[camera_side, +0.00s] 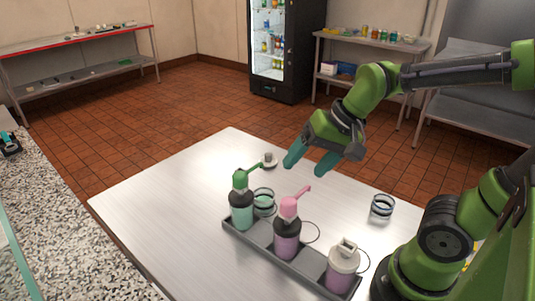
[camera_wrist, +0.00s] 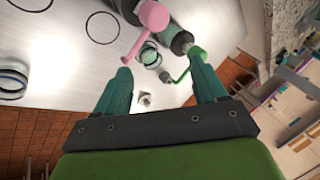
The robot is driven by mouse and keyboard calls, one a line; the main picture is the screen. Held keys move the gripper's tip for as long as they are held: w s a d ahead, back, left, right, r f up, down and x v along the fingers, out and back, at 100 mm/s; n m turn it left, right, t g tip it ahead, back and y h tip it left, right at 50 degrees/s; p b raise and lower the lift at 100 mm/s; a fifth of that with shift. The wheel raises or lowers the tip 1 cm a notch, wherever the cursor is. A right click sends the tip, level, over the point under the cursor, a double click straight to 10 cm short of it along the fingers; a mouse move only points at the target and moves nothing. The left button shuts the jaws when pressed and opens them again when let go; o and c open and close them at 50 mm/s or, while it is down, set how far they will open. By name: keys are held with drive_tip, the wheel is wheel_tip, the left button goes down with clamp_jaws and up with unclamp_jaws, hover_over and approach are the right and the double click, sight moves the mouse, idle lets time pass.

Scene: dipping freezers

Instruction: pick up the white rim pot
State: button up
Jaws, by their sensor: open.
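Two small clear round pots stand on the steel table. One pot (camera_side: 382,207) is on the right near my arm's base, with a pale rim and dark bands; it also shows at the left edge of the wrist view (camera_wrist: 12,80). The other pot (camera_side: 264,202) is behind the green-topped bottle, with teal in it, and also shows in the wrist view (camera_wrist: 149,56). I cannot tell for sure which has the white rim. My gripper (camera_side: 307,163) is open and empty above the table's far part, apart from both pots; its teal fingers frame the wrist view (camera_wrist: 162,68).
A dark tray (camera_side: 260,246) holds a green-topped bottle (camera_side: 241,205), a pink-topped bottle (camera_side: 287,235) and a white-topped bottle (camera_side: 343,268). Their nozzles stick up. A small white and grey item (camera_side: 269,161) lies near the far edge. The table's left part is clear.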

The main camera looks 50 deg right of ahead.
sight(266, 196)
drive_tip(key=w+d+f+m+g, duration=0.1)
drive_tip(key=w+d+f+m, duration=0.2)
drive_tip(key=m, duration=0.9)
drive_tip(key=w+d+f+m, duration=0.2)
drive_tip(key=w+d+m, duration=0.3)
drive_tip(key=m, duration=0.8)
drive_tip(key=x, duration=1.6)
drive_tip(key=shift+w+a+f, duration=0.2)
drive_tip(key=shift+w+a, duration=0.15)
drive_tip(key=shift+a, duration=0.05)
